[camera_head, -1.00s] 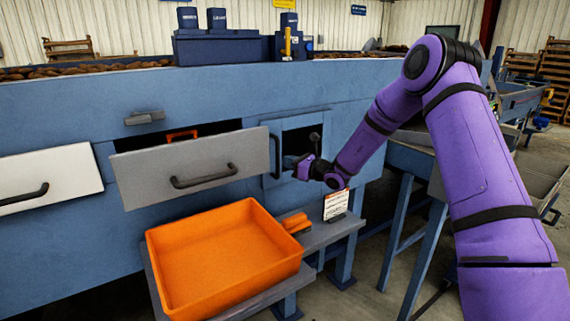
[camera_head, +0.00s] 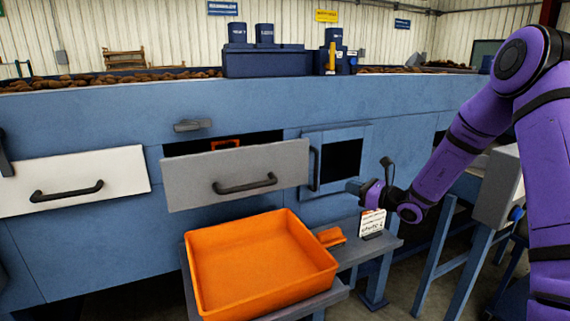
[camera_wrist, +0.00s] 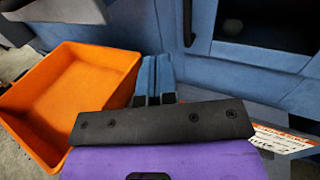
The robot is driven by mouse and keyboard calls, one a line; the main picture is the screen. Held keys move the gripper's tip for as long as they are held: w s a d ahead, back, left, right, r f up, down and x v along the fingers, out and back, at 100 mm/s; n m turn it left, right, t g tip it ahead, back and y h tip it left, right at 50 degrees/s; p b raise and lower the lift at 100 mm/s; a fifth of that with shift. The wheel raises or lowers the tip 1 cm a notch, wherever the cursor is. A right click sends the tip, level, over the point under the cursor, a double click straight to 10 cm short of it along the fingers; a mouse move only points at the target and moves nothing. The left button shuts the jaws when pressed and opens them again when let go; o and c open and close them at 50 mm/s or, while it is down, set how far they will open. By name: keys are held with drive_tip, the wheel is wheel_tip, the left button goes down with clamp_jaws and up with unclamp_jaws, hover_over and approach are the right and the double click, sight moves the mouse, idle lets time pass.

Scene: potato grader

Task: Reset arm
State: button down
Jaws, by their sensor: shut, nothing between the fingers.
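My gripper (camera_head: 356,187) is in front of the blue machine, just below and right of a dark square opening (camera_head: 342,164). In the wrist view its two blue-grey fingers (camera_wrist: 153,80) are together with nothing between them. My purple arm reaches in from the right, bent at the elbow. The fingers are apart from the machine's handles as far as I can see.
A grey drawer (camera_head: 236,176) stands pulled out, left of the opening. An orange tray (camera_head: 262,262) sits empty on a low grey stand, with an orange-handled tool (camera_head: 331,237) and a small sign (camera_head: 372,222) beside it. A white drawer (camera_head: 75,182) is at left.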

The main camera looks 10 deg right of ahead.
drive_tip(key=s+a+r+n+g+h, duration=0.1)
drive_tip(key=s+a+r+n+g, duration=0.4)
drive_tip(key=s+r+n, duration=0.45)
drive_tip(key=s+a+r+n+g, duration=0.45)
drive_tip(key=s+n+g, duration=0.2)
drive_tip(key=s, duration=0.55)
drive_tip(key=s+d+r+n+t+h, duration=0.2)
drive_tip(key=s+d+n+h, duration=0.3)
drive_tip(key=s, duration=0.5)
drive_tip(key=s+d+r+n+t+h, duration=0.2)
drive_tip(key=s+d+n+h, duration=0.3)
drive_tip(key=s, duration=0.6)
drive_tip(key=shift+s+d+r+n+h, duration=0.3)
drive_tip(key=shift+r+n+h, duration=0.2)
drive_tip(key=shift+r+h, duration=0.1)
drive_tip(key=shift+w, duration=0.15)
